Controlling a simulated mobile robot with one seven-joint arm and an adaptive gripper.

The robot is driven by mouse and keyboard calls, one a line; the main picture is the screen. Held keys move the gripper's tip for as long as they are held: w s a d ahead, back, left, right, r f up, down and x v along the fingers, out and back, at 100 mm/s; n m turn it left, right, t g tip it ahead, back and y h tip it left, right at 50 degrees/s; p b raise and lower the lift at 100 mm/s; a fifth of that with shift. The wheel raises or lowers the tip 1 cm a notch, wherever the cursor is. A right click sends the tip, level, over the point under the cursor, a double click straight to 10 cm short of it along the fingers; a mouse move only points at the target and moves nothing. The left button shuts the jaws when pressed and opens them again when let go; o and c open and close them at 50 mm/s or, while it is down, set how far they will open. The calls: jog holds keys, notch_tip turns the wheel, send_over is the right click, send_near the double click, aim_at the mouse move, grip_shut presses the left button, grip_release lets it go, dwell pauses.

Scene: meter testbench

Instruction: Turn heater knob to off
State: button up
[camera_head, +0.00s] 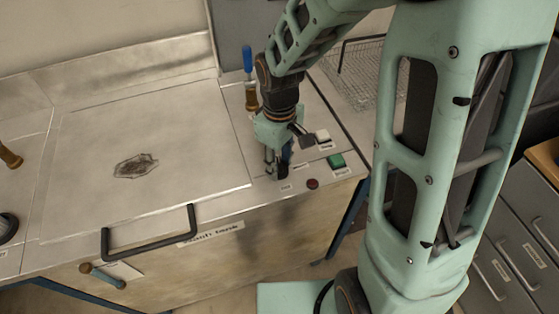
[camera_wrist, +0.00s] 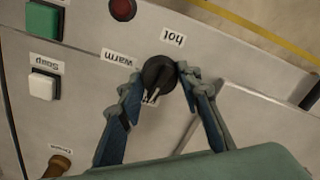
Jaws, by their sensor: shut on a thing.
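The heater knob (camera_wrist: 158,73) is black and round with a pale pointer line, on the grey metal panel in the wrist view. Labels "warm" (camera_wrist: 120,56) and "hot" (camera_wrist: 173,40) stand around it. A third label (camera_wrist: 148,100) is partly hidden by the knob and cannot be read; the pointer line is turned toward it. My gripper (camera_wrist: 159,80) is shut on the knob, one blue-padded finger on each side. In the head view my gripper (camera_head: 277,168) points down at the bench's right front, and its fingers mostly hide the knob.
A red button (camera_wrist: 122,9), a green button (camera_wrist: 45,19) and a white button (camera_wrist: 42,86) sit near the knob. A blue-handled tool (camera_head: 248,60) stands behind my gripper. The large lid (camera_head: 190,130) with its black handle (camera_head: 150,243) lies to the left.

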aim_at(279, 164)
jog(key=shift+n, duration=1)
jog(key=o, duration=1.2)
jog(key=shift+c, duration=0.2)
notch_tip(279, 164, up, 12)
